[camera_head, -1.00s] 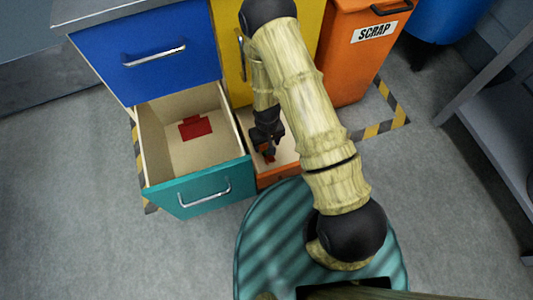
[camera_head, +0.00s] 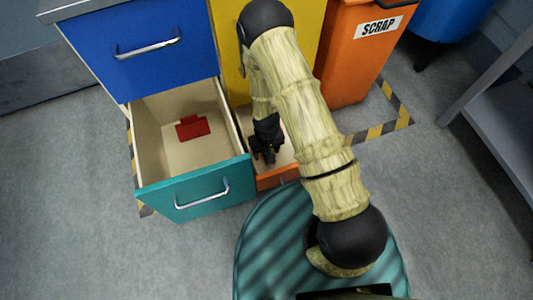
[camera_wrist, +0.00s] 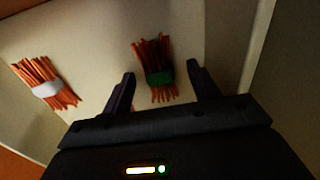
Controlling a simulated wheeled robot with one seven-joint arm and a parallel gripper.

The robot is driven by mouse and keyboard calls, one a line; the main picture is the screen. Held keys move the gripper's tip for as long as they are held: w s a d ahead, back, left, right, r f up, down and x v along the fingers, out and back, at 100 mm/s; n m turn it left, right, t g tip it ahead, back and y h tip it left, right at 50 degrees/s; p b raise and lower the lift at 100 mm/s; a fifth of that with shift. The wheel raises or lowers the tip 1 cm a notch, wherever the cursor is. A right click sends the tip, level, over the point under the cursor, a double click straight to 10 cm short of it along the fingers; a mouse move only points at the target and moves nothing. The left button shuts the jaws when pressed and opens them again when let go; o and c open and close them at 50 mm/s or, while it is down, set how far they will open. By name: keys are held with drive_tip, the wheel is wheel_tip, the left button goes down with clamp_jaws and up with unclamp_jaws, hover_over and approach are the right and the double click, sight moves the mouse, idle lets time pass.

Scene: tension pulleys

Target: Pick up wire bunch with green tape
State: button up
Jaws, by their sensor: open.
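The wire bunch with green tape (camera_wrist: 159,79) lies on the pale drawer floor in the wrist view. Its orange-brown wires run roughly up and down the picture, with the green band around the lower middle. My gripper (camera_wrist: 160,76) is open, with one dark finger to each side of the bunch's lower part in the picture. I cannot tell whether the fingers are at the bunch's height. In the head view my gripper (camera_head: 265,155) reaches down into the orange-fronted drawer (camera_head: 275,178), and the bunch is hidden there.
A second wire bunch with white tape (camera_wrist: 46,89) lies to the left in the wrist view. Drawer walls stand close around. The open teal drawer (camera_head: 197,188) beside it holds a red object (camera_head: 193,127). An orange scrap bin (camera_head: 355,70) stands to the right.

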sight(266, 152)
idle(0.3)
drive_tip(key=c, duration=1.1)
wheel_tip(266, 152, up, 10)
drive_tip(key=p, duration=0.6)
drive_tip(key=shift+r, duration=0.1)
